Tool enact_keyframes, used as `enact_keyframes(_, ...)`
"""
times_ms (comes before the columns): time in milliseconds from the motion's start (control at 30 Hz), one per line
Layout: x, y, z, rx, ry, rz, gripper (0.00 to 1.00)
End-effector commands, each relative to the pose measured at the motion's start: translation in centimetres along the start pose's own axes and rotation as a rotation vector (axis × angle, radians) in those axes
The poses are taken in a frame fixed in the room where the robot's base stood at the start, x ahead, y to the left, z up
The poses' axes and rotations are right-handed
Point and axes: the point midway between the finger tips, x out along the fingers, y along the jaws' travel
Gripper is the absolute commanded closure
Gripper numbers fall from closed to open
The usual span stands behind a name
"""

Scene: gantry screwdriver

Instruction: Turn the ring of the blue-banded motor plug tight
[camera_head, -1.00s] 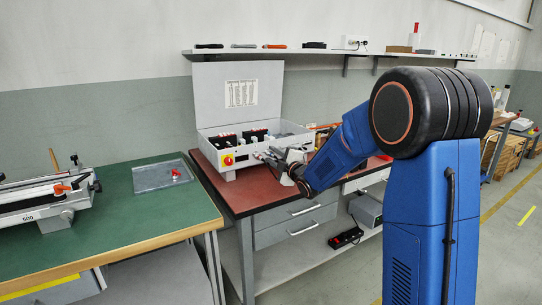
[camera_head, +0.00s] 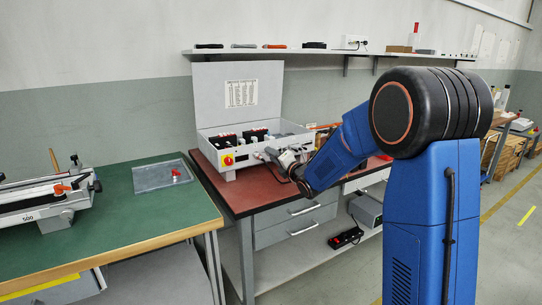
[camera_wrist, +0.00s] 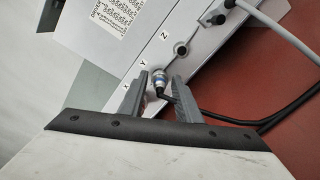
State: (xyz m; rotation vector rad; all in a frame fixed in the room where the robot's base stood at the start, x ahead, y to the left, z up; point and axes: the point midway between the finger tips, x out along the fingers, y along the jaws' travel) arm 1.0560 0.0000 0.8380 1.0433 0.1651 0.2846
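The motor plug (camera_wrist: 157,83) with a blue band and silver ring sits at the side of the light grey control box (camera_wrist: 203,68), beside the label Y. Its black cable bends away to the right. My gripper (camera_wrist: 160,72) has one finger on either side of the plug, with a visible gap on both sides. Whether the ring is fully seated cannot be told. In the head view my gripper (camera_head: 270,155) is at the front of the control box (camera_head: 232,158); the plug is too small to make out there.
A dark socket (camera_wrist: 181,48) lies beside label Z, and a grey cable (camera_wrist: 270,20) leaves the box further along. The box stands on a red-topped bench (camera_head: 250,195). A green bench (camera_head: 140,220) with a clear tray (camera_head: 155,178) is to the left.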

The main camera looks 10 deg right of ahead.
Motion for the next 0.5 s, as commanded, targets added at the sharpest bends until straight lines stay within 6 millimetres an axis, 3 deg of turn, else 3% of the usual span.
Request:
enact_keyframes(133,0.0,0.0,0.0,0.002,0.0,0.0,0.72)
enact_keyframes(233,0.0,-0.01,0.0,0.002,0.0,0.0,0.96)
enact_keyframes(500,0.0,-0.02,0.0,0.037,0.0,0.0,0.96)
